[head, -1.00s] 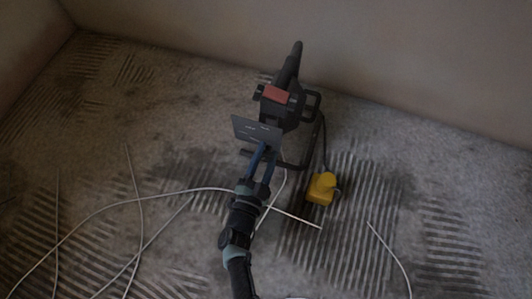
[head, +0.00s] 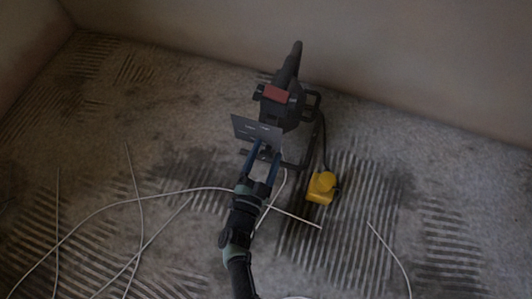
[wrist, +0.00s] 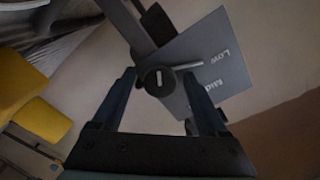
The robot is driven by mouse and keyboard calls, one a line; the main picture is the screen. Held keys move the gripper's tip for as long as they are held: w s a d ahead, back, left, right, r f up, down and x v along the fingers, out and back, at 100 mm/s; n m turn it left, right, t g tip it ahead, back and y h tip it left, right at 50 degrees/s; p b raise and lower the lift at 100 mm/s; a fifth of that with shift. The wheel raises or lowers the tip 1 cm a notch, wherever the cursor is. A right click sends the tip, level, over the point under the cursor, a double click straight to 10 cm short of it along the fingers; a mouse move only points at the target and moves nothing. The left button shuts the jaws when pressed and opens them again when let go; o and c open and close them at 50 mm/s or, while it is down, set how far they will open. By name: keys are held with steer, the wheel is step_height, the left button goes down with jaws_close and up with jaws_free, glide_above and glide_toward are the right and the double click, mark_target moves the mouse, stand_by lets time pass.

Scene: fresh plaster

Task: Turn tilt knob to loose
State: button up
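A dark lamp-like device (head: 285,85) with a red part stands on a tubular stand near the wall. In the wrist view a round dark knob (wrist: 159,81) with a short white mark faces me. A thin light bar reaches right from beside it, over a grey plate (wrist: 235,75) reading "Low" and "Mid"; the plate also shows in the head view (head: 246,127). I see no "loose" label. My gripper (wrist: 160,77) is open, with one blue finger on each side of the knob and visible gaps. In the head view my gripper (head: 267,150) is at the plate's lower edge.
A yellow block (head: 321,187) on a dark cable lies on the floor right of the stand. Thin white cables (head: 140,200) cross the striped floor on the left and front. The wall (head: 400,70) is close behind the device.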

steer(key=shift+s, duration=0.1)
steer(key=p+v, duration=0.4)
steer(key=v, duration=0.8)
steer(key=shift+s, duration=0.35)
steer(key=shift+a, duration=0.15)
